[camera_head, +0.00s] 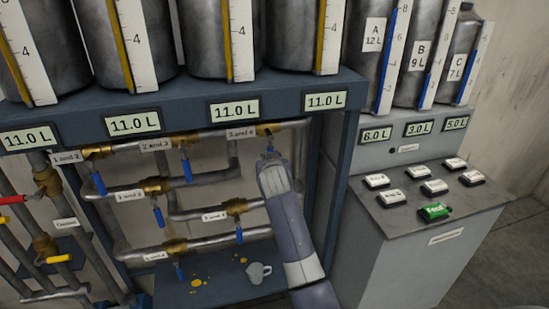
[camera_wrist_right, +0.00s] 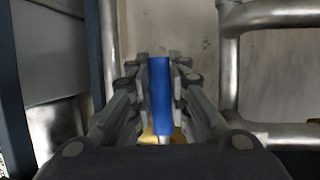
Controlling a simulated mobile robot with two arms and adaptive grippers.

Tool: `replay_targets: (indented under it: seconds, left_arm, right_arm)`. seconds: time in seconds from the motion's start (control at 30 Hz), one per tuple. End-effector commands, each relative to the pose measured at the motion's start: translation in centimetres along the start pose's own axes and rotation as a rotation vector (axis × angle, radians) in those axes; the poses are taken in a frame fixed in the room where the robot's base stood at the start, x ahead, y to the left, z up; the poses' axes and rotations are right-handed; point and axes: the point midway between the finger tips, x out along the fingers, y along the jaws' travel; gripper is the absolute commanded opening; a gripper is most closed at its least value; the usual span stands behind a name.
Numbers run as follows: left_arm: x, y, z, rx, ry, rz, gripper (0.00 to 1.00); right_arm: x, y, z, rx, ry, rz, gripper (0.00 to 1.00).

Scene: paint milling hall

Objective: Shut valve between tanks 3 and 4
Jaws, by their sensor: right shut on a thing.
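The valve labelled "3 and 4" (camera_head: 241,133) is a brass body (camera_head: 266,130) on the top pipe, below the right-hand 11.0 L display. Its blue handle hangs down and is mostly hidden by my right gripper (camera_head: 269,157) in the head view. In the right wrist view the blue handle (camera_wrist_right: 160,95) stands upright between the two fingers of my right gripper (camera_wrist_right: 160,82), which is shut on it. A bit of brass shows below the handle there. My left gripper is not in view.
Other brass valves with blue handles, such as "2 and 3" (camera_head: 184,140) and "1 and 2" (camera_head: 95,152), sit on nearby pipes. A grey mug (camera_head: 257,273) and yellow spots are on the lower shelf. A button console (camera_head: 425,192) stands right of my arm.

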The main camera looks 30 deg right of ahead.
Motion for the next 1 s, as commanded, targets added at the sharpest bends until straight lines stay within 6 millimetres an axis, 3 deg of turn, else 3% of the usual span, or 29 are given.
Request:
replay_targets:
  seconds: [0.57,0.6,0.7,1.0]
  left_arm:
    - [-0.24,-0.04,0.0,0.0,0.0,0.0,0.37]
    - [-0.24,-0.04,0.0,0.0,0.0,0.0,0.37]
    - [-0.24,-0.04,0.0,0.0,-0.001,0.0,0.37]
    - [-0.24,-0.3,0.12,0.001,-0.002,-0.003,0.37]
  right_arm:
    - [-0.06,-0.39,0.02,0.036,-0.007,-0.016,0.0]
    - [-0.06,-0.39,0.02,0.036,-0.007,-0.016,0.18]
    - [-0.06,-0.39,0.01,0.036,-0.007,-0.016,0.37]
    - [-0.07,-0.29,-0.01,0.032,-0.006,-0.013,0.37]
